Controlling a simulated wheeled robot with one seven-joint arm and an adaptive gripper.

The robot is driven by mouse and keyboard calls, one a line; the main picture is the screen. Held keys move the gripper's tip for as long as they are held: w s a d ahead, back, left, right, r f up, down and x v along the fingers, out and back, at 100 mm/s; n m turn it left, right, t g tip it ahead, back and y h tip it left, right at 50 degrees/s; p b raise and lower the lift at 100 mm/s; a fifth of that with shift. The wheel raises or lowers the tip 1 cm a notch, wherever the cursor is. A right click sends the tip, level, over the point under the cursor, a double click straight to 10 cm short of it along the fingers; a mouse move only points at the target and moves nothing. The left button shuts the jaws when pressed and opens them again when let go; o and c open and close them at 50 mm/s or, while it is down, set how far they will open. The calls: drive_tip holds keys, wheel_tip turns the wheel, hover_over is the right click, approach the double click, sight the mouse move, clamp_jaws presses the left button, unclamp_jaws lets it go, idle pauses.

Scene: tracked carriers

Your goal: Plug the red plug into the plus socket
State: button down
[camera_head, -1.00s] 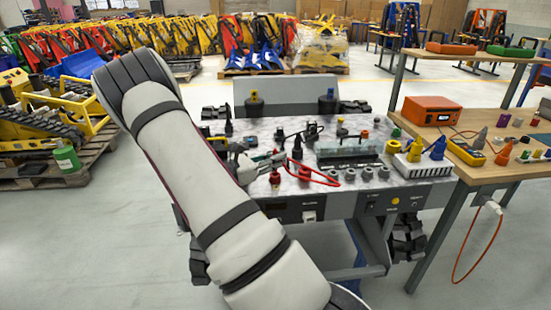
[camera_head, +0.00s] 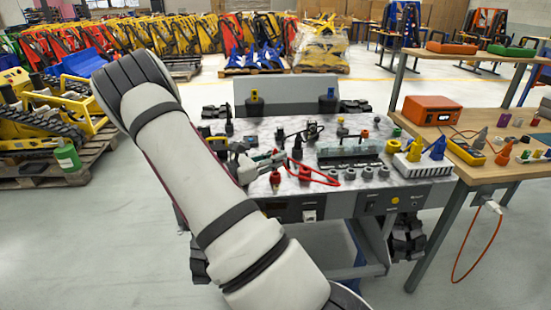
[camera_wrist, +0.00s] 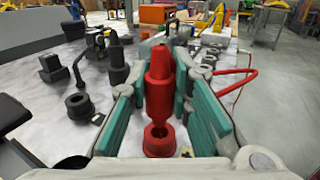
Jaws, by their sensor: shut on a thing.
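The red plug (camera_wrist: 159,80) stands upright between the teal pads of my gripper (camera_wrist: 165,75) in the wrist view. My gripper is shut on it. A round red socket (camera_wrist: 159,143) sits directly below the plug. The plug's dark lower pin reaches to the socket opening; I cannot tell whether it is inside. A red cable (camera_wrist: 236,90) curves away to the right. I cannot read a plus mark on the socket.
Black plugs (camera_wrist: 117,62) and a black round socket (camera_wrist: 79,107) stand to the left in the wrist view. Grey round sockets (camera_head: 350,174) line the bench front. A white block (camera_head: 425,166) with coloured plugs is at its right end. A wooden table (camera_head: 500,170) adjoins on the right.

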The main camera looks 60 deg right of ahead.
drive_tip(key=shift+f, duration=1.3)
idle(1.9)
drive_tip(key=shift+r, duration=0.1)
idle(0.4)
drive_tip(key=c, duration=2)
unclamp_jaws()
drive_tip(key=shift+c, duration=0.2)
clamp_jaws()
drive_tip(key=shift+p, duration=0.4)
